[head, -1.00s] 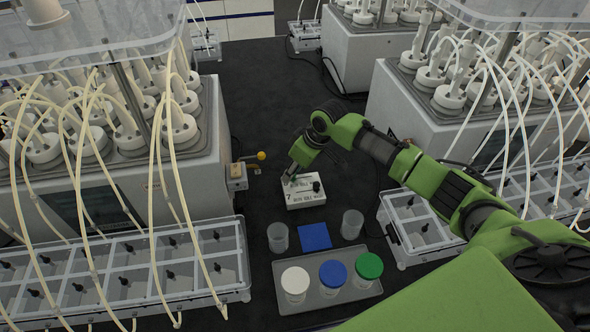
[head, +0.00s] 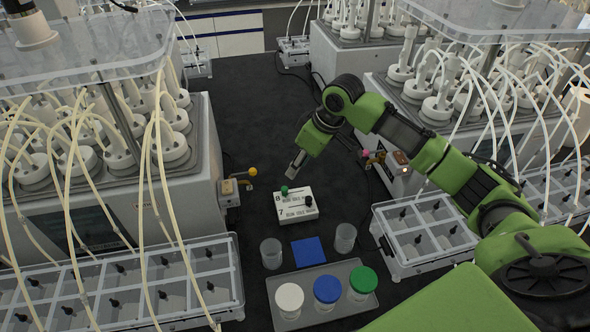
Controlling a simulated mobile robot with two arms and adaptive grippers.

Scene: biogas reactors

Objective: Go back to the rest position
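My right arm comes in from the right, and its gripper (head: 295,168) hangs above the dark bench, just behind the white labelled block (head: 296,208). I see no object in the gripper; its fingers look like one narrow tip, so their opening is unclear. The block is marked 8 and 7. A green knob (head: 284,190) stands at the 8 row and a black knob (head: 308,201) at the 7 row. My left gripper is not in view.
A grey tray (head: 340,310) holds white-, blue- and green-lidded jars. Two clear cups (head: 271,253) flank a blue square (head: 308,251). Reactors with tubes stand left (head: 205,150) and right (head: 400,85). A yellow-knobbed valve (head: 252,172) projects at left. The bench behind the gripper is clear.

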